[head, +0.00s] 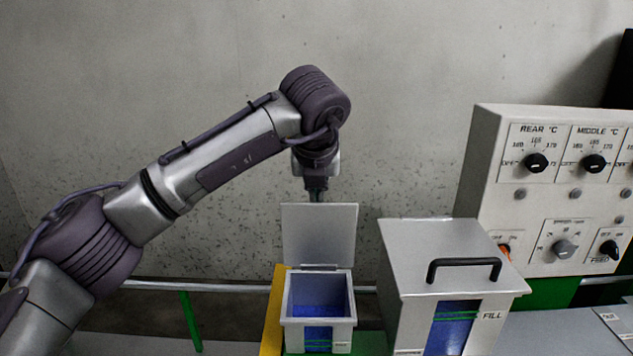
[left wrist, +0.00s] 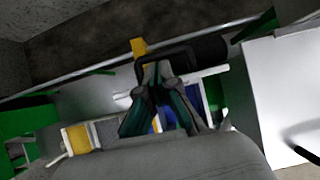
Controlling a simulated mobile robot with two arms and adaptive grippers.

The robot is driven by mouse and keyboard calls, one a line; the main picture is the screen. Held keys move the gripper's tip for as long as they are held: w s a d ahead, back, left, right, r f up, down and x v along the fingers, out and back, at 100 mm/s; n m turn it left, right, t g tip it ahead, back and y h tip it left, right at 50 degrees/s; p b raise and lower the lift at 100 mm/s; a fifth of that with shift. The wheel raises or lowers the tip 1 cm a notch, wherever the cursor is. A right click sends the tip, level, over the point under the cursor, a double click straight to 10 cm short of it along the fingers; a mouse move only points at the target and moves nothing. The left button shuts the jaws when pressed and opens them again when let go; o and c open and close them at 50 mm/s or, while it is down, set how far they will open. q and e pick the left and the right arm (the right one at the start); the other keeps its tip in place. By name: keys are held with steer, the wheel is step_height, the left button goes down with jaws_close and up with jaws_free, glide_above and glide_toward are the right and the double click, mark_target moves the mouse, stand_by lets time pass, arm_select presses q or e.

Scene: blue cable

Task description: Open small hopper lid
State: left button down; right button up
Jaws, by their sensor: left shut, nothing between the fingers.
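The small hopper (head: 318,310) is a pale box with blue showing inside its open top. Its grey lid (head: 320,235) stands upright at the back edge, inner face toward the head camera. My left gripper (head: 317,195) points down at the lid's top edge, and its fingertips are partly hidden behind the lid. In the left wrist view the left fingers (left wrist: 158,75) are close together with nothing held, beside a dark handle-like bar. Whether they touch the lid I cannot tell. My right gripper is not in view.
A larger hopper (head: 395,300) with a shut lid and black handle (head: 464,270) stands close on the right. A control panel (head: 540,190) with several knobs is farther right. A concrete wall (head: 420,90) is behind. A pale rail (head: 220,287) runs behind the hoppers.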

arm_select(q)
steer(key=shift+f, duration=0.95)
steer(key=shift+s+f, duration=0.2)
steer(key=shift+s, duration=0.2)
steer(key=shift+w+f, duration=0.1)
steer(key=shift+w, duration=0.2)
steer(key=w+b, duration=0.1)
steer(key=w, duration=0.2)
steer(key=shift+w+d+b, duration=0.1)
steer(key=shift+b, duration=0.25)
steer(key=shift+w, duration=0.1)
